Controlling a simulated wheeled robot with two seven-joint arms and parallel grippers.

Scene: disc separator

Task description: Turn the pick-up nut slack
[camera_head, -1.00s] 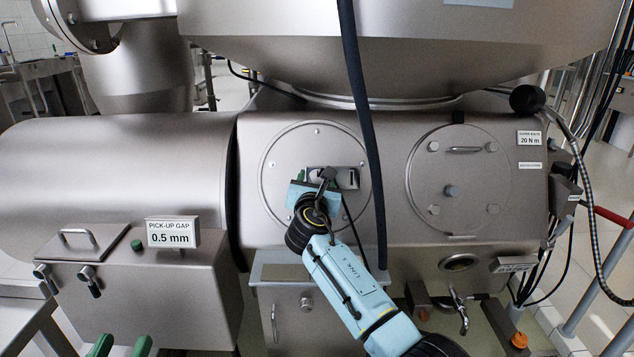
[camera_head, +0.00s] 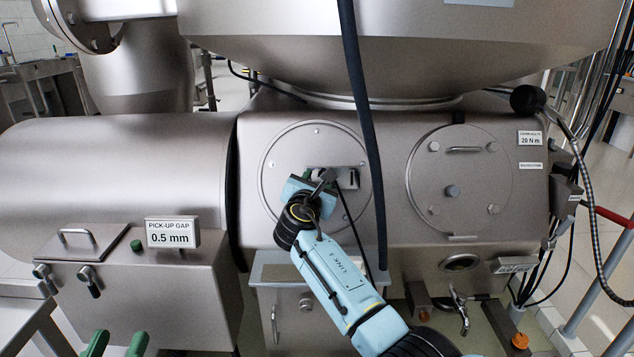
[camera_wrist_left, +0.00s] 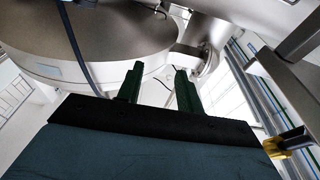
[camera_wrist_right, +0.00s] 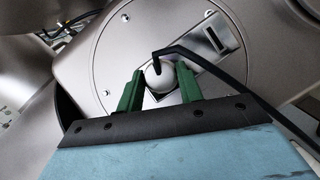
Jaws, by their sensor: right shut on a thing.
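The pick-up nut, seemingly the pale rounded piece (camera_wrist_right: 160,76) in the right wrist view, sits in a square opening of the round cover plate (camera_wrist_right: 118,48). My right gripper (camera_head: 315,176) is at the plate in the head view. In the right wrist view its green fingers (camera_wrist_right: 160,88) are on either side of the rounded piece, shut on it. A dark bent rod or cable (camera_wrist_right: 195,55) crosses in front of the piece and hides part of it. My left gripper (camera_head: 117,343) is at the bottom left of the head view. Its green fingers (camera_wrist_left: 160,88) are apart and empty.
A sign reading "PICK-UP GAP 0.5 mm" (camera_head: 172,233) stands on the left box. A thick black hose (camera_head: 362,130) hangs in front of the plate. A second bolted round cover (camera_head: 460,180) is to the right. A slotted block (camera_head: 347,178) is beside the nut.

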